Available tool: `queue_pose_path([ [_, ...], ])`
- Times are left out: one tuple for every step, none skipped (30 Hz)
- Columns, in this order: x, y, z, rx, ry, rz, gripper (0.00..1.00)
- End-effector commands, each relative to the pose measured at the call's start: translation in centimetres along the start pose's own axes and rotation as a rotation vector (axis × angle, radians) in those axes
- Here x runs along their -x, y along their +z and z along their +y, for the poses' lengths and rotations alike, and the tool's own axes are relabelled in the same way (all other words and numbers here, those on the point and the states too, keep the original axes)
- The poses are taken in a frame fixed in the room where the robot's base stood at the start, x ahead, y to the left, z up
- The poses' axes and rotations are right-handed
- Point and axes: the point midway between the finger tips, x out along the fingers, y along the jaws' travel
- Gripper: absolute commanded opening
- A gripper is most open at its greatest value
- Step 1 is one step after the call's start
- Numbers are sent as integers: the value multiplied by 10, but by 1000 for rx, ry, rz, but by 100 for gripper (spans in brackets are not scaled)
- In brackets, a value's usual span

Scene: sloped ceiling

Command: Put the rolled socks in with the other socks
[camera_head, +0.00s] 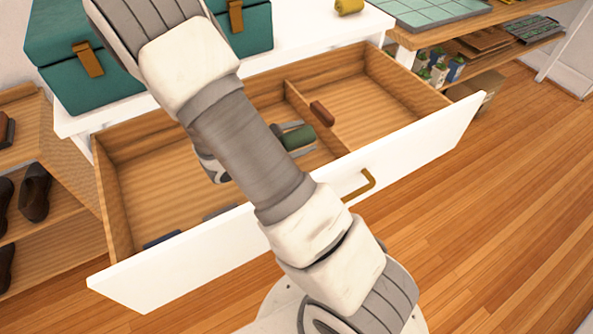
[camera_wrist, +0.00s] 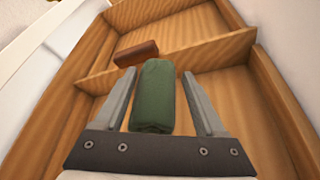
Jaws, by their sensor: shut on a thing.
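A dark green roll (camera_head: 298,137), which looks like the rolled socks, is between the fingers of my gripper (camera_wrist: 158,78). It also shows in the wrist view (camera_wrist: 154,98), a finger on each side, and my gripper is shut on it. It is held in or just above the open drawer (camera_head: 440,133), on the left side of the wooden divider (camera_head: 300,98). A dark blue item (camera_head: 163,239) and a greyish one (camera_head: 218,211) lie at the drawer's front left, partly hidden by the front panel; I cannot tell whether they are socks.
A reddish-brown block (camera_head: 321,112) lies beside the divider; it also shows in the wrist view (camera_wrist: 136,53). A yellow roll (camera_head: 349,6) and teal boxes (camera_head: 95,70) stand on the white top. Shoes (camera_head: 35,192) are on a left shelf. My arm hides the drawer's middle.

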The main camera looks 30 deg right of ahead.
Motion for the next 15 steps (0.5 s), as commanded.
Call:
queue_pose_path([
  [6,-7,-13,7,2,2,18],
  [8,-10,-20,6,2,2,18],
  [12,-12,-27,5,2,1,18],
  [15,-14,-32,5,1,1,18],
  [17,-15,-36,5,2,1,18],
  [20,-17,-41,2,2,1,18],
  [22,-18,-44,2,2,1,18],
  [23,-18,-46,2,2,0,18],
  [24,-19,-49,1,1,0,18],
  [25,-19,-50,1,1,0,18],
  [25,-20,-51,0,1,0,18],
  [24,-22,-53,1,0,-1,18],
  [23,-24,-54,1,0,-1,18],
  [22,-27,-56,2,0,-1,18],
  [20,-32,-58,2,0,-1,18],
])
